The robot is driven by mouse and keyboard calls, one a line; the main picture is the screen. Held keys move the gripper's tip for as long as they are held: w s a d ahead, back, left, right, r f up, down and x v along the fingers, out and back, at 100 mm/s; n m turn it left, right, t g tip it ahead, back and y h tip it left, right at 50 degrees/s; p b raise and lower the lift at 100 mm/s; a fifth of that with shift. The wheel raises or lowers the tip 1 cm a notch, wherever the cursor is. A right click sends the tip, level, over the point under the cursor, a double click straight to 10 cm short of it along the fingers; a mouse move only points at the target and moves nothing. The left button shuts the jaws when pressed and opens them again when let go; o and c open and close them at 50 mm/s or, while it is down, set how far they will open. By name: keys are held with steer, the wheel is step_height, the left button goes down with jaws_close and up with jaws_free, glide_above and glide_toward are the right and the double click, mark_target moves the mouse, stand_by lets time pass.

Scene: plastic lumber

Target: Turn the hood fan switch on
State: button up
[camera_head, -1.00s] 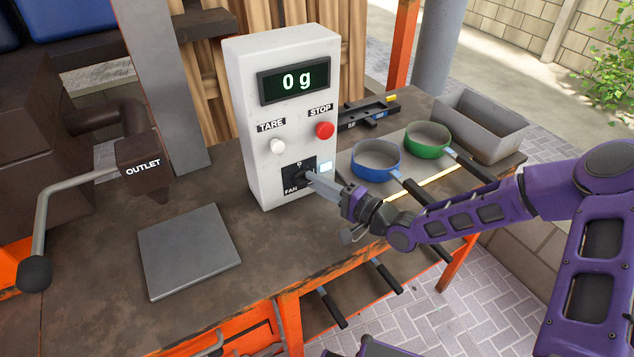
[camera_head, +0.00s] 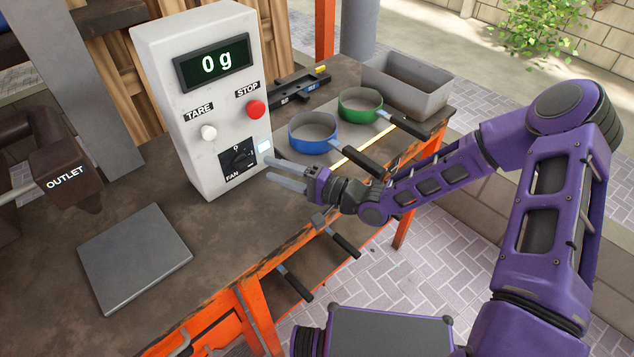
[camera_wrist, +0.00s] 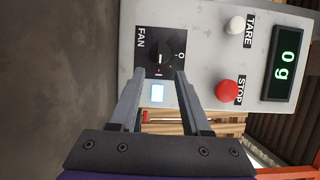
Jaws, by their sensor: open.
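The fan switch (camera_head: 238,158) is a dark rotary knob on a black plate, low on the front of the white control box (camera_head: 213,180).
The box carries a white TARE button (camera_head: 209,132), a red STOP button (camera_head: 256,110) and a display (camera_head: 214,63) reading 0 g. A blue pan (camera_head: 314,146), a green pan (camera_head: 360,118) and a grey bin (camera_head: 405,98) stand behind my gripper. A metal plate (camera_head: 135,255) lies front left.

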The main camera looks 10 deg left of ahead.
steer(key=v, duration=1.1)
steer(key=shift+s+d, duration=0.2)
steer(key=shift+d, duration=0.15)
steer(key=shift+w, duration=0.1)
